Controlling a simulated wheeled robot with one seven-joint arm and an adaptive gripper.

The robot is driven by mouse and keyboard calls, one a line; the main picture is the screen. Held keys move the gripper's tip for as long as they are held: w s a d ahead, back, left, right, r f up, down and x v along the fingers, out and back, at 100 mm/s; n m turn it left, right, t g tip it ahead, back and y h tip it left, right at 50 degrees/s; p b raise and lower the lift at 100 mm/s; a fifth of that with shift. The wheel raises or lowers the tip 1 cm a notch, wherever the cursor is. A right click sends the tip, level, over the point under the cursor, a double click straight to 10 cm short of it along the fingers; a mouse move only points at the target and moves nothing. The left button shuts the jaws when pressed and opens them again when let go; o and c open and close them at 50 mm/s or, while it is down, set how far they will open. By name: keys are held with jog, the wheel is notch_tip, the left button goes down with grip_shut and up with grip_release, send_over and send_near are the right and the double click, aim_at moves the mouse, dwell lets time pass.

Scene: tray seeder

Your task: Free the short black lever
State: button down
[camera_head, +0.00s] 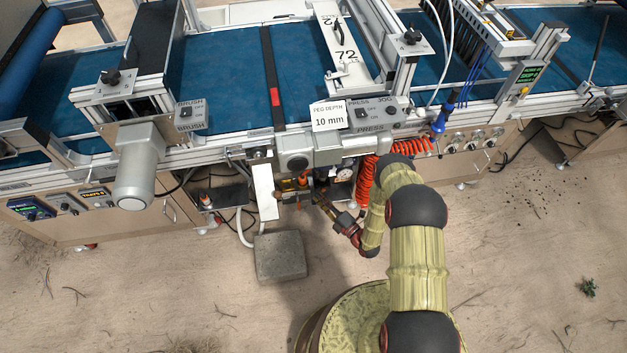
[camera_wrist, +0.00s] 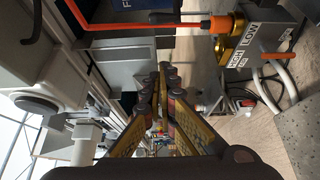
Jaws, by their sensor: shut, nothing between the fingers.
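I cannot make out the short black lever for certain in either view. My gripper (camera_head: 322,204) is low in front of the machine, beside the orange and brass fittings under its front rail. In the wrist view my gripper (camera_wrist: 163,68) has its fingertips together with nothing between them. The fingertips look apart from these.
A grey block (camera_head: 280,256) stands on the ground left of my gripper. A red coiled hose (camera_head: 365,182) hangs right of it. A white plate (camera_head: 264,192) hangs left of the fittings. The blue-belted seeder (camera_head: 215,65) spans the back. Bare ground lies in front.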

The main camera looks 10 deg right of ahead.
jog(key=shift+w, duration=0.1)
jog(key=w+a+b, duration=0.1)
jog(key=w+b, duration=0.2)
jog(key=w, duration=0.6)
jog(key=shift+b, duration=0.35)
jog(key=shift+a, duration=0.1)
dwell(0.5)
jog(key=shift+d+f+n+g+y, duration=0.1)
jog(key=shift+d+n+g+y, duration=0.2)
jog(key=shift+d+y, duration=0.1)
